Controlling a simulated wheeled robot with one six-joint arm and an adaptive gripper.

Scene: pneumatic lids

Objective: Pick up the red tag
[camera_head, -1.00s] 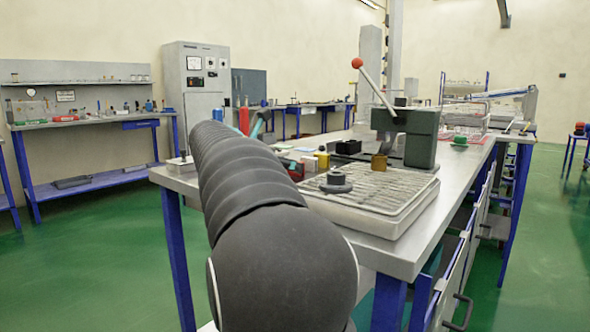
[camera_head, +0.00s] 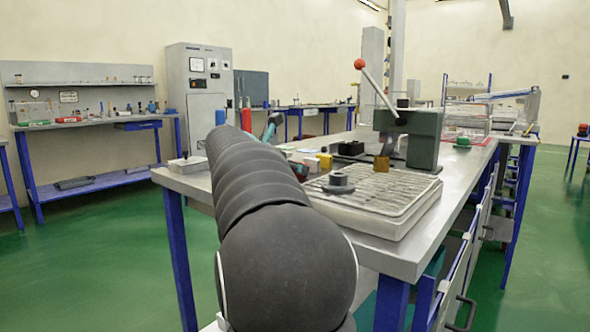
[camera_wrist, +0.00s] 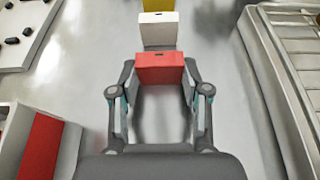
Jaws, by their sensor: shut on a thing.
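The red tag (camera_wrist: 160,67) is a small box-like block with a red top and front, at the upper middle of the wrist view. My gripper (camera_wrist: 160,78) is shut on it, with one dark finger at its left side and one at its right. A white block (camera_wrist: 158,31) stands just beyond the red tag, and a yellow block (camera_wrist: 159,5) beyond that.
A ribbed pale tray (camera_head: 377,189) lies on the bench at right, and its edge shows in the wrist view (camera_wrist: 262,55). A green press (camera_head: 420,135) with a red-knobbed lever stands behind it. A white container with a red part (camera_wrist: 42,140) is at lower left.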

